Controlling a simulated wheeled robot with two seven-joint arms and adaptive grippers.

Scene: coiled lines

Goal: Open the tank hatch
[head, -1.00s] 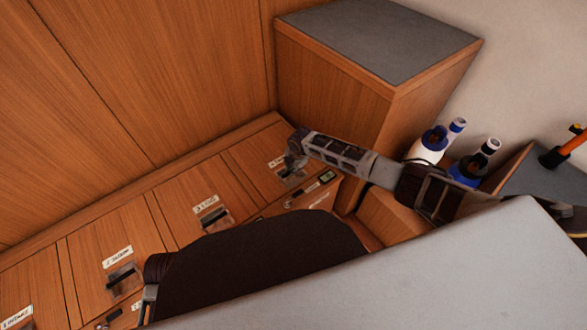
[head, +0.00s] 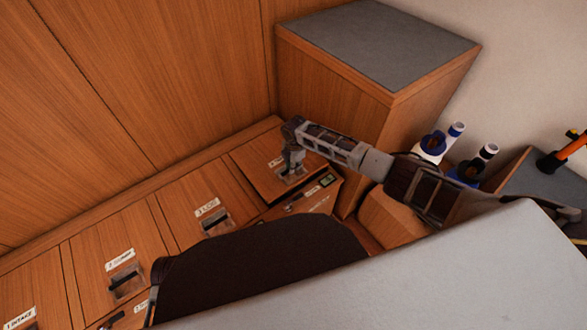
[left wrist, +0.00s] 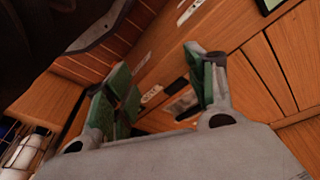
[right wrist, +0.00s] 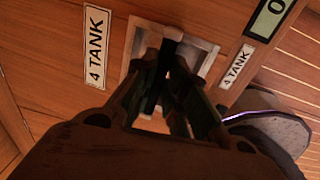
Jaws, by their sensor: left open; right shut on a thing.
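The tank hatch (head: 250,168) is a wooden lid at the far right end of the bench row in the head view. Its edge stands slightly proud of the neighbouring lids. In the right wrist view its "4 TANK" label (right wrist: 97,47) sits beside a pale-framed recess with a dark pull bar (right wrist: 172,33). My right gripper (head: 291,168) reaches down to this recess and is shut on the bar; the fingers partly hide it. My left gripper (left wrist: 160,82) is open and empty in the left wrist view, away from the tank hatch.
More labelled lids with recessed pulls run left along the bench, including one nearby (head: 178,215). A grey-topped wooden cabinet (head: 380,40) stands behind the hatch. White-and-blue bottles (head: 433,146) stand to the right. A small display (head: 326,180) is on the front face.

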